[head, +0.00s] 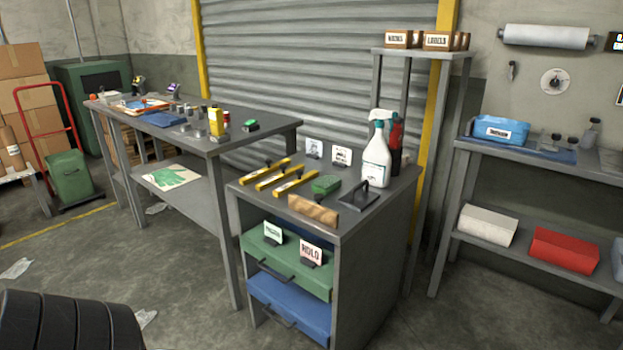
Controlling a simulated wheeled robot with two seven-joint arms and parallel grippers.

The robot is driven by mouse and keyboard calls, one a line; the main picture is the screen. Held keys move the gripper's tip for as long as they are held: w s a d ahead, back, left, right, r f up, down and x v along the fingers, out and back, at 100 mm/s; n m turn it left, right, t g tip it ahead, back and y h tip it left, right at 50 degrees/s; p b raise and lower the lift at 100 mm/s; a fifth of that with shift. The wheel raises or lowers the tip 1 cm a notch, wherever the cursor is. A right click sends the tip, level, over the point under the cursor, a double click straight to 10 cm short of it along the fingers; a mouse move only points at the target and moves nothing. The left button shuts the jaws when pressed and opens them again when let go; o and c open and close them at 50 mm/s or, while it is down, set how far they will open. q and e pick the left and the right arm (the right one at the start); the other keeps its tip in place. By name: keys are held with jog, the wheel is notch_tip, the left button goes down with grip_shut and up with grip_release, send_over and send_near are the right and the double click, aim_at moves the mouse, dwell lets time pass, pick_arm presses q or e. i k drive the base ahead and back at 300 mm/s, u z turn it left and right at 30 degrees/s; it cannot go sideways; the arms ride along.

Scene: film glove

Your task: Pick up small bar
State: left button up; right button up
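Two yellow bars with black handles lie side by side on top of the grey drawer cabinet (385,202). One yellow bar (268,178) is at the back left, and the other yellow bar (293,184) is just right of it. They look close in size, and I cannot tell which is the small bar. A brown wooden bar-like block (313,212) lies at the cabinet top's front edge. Neither of my grippers is in view.
A green pad (326,184), a black-handled plate (360,196), and spray bottles (376,155) crowd the cabinet top. Small cards stand at its back. A long workbench (270,134) stands behind left, shelves (470,148) right. Dark ribbed rounds (70,322) fill the lower left corner.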

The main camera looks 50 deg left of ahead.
aim_at(282, 191)
jog(key=u, duration=3.15)
jog(key=i, duration=3.1)
jog(key=z, duration=2.95)
